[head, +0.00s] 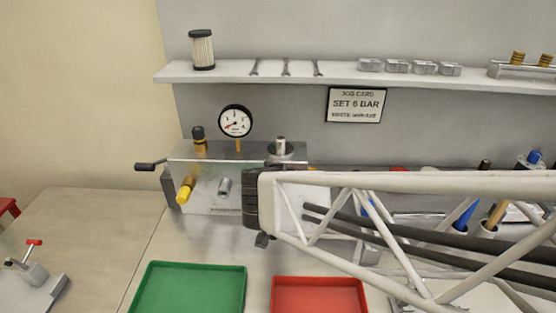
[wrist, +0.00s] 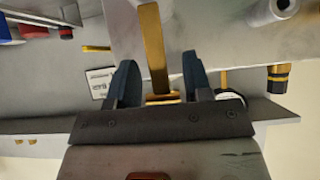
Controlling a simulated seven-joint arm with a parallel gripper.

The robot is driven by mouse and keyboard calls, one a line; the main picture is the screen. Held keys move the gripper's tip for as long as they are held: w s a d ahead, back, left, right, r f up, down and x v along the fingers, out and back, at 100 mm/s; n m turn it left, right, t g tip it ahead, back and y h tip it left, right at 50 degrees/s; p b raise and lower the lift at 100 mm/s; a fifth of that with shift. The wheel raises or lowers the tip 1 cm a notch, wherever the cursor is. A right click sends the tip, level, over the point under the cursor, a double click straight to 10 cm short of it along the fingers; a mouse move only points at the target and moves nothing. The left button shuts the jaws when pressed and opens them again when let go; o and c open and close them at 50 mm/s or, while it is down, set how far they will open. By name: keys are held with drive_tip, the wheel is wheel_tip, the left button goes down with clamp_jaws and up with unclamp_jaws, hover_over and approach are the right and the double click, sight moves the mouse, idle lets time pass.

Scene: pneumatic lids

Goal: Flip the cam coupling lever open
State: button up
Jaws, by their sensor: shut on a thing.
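A brass-coloured lever (wrist: 153,45) runs down from the grey metal block (wrist: 215,35) in the wrist view, with a crosspiece at its lower end. My gripper (wrist: 158,75) has its two dark blue fingers on either side of this lever and is shut on it. The exact contact is hard to see. In the head view, the metal block (head: 212,205) stands on the bench, and my pale arm hides its right end, the fingers and the held lever. A yellow-handled lever (head: 186,190) sticks out of the block's front, left of my arm.
A pressure gauge (head: 235,121), a black-topped brass fitting (head: 199,138) and a black side handle (head: 150,166) are on the block. A green tray (head: 190,269) and a red tray (head: 318,281) lie in front. A shelf (head: 230,75) runs above, with a sign (head: 355,105) below it.

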drive_tip(key=shift+s+t, duration=0.45)
drive_tip(key=shift+t, duration=0.45)
idle(0.3)
drive_tip(key=o, duration=1.3)
drive_tip(key=shift+c, duration=0.2)
drive_tip(key=v, duration=0.7)
drive_tip(key=shift+s+r, duration=0.2)
drive_tip(key=shift+s, duration=0.15)
